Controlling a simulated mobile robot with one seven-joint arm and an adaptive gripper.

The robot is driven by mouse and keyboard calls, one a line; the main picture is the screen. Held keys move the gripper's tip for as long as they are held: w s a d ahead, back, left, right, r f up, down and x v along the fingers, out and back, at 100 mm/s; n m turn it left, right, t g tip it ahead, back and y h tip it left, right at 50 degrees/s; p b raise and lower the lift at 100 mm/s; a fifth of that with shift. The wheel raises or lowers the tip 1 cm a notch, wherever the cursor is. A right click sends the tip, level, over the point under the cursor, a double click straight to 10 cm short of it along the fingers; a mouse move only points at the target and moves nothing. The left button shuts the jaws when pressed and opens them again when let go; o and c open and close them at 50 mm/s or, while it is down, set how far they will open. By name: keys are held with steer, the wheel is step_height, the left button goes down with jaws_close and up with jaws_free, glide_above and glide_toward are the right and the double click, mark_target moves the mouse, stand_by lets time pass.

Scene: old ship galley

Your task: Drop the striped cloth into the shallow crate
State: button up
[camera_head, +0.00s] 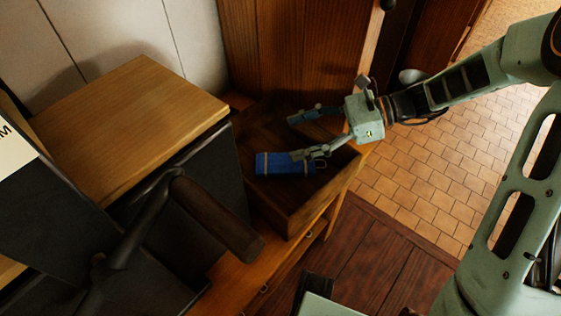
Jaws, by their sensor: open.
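The striped cloth (285,168) is a folded blue bundle with a tan band near each end. It lies inside the shallow crate (322,204), a dark brown wooden open box, towards its left side. My gripper (294,137) is over the crate from the right, with its two fingers spread apart and nothing between them. The nearer finger overlaps the upper right edge of the cloth in the picture. I cannot tell whether it touches the cloth.
A wooden-topped dark cabinet (130,115) stands left of the crate. A black lever with a brown handle (215,218) juts out in front. A wood panel (290,50) rises behind. Tiled floor (415,175) lies open at the right.

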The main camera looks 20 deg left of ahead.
steer(key=shift+r, duration=0.1)
step_height(320, 180, up, 10)
stand_by(0.4)
stand_by(0.4)
